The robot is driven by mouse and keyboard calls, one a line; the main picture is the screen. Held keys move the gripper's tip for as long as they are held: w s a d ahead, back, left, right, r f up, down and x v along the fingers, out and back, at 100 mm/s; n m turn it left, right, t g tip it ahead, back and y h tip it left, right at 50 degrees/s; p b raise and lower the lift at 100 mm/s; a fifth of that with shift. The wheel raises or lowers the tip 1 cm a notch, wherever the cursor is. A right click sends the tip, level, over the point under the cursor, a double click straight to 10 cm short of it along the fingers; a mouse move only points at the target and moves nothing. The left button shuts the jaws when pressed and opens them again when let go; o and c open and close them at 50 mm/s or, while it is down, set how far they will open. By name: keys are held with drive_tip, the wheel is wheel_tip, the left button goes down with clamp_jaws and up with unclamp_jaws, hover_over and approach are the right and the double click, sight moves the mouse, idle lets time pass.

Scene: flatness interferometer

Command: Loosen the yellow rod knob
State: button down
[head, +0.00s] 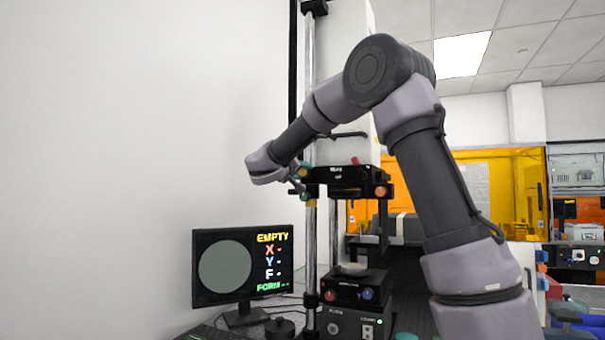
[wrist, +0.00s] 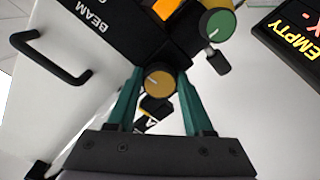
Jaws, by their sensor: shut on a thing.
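The yellow rod knob (wrist: 158,83) sits between the two green fingers of my gripper (wrist: 159,75) in the wrist view. The fingers are shut on it, one on each side. In the head view my gripper (head: 297,184) is at the left side of the black carriage (head: 345,174) on the upright metal rod (head: 310,245). A green knob (wrist: 217,24) is up and right of the yellow one in the wrist view.
A monitor (head: 243,264) reading EMPTY stands at the lower left. A base unit with red and blue knobs (head: 350,293) stands below the carriage. The white wall lies to the left.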

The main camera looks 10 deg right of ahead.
drive_tip(key=shift+f+m, duration=0.15)
drive_tip(key=shift+m, duration=0.25)
drive_tip(key=shift+c, duration=1.4)
unclamp_jaws()
drive_tip(key=v, duration=1.1)
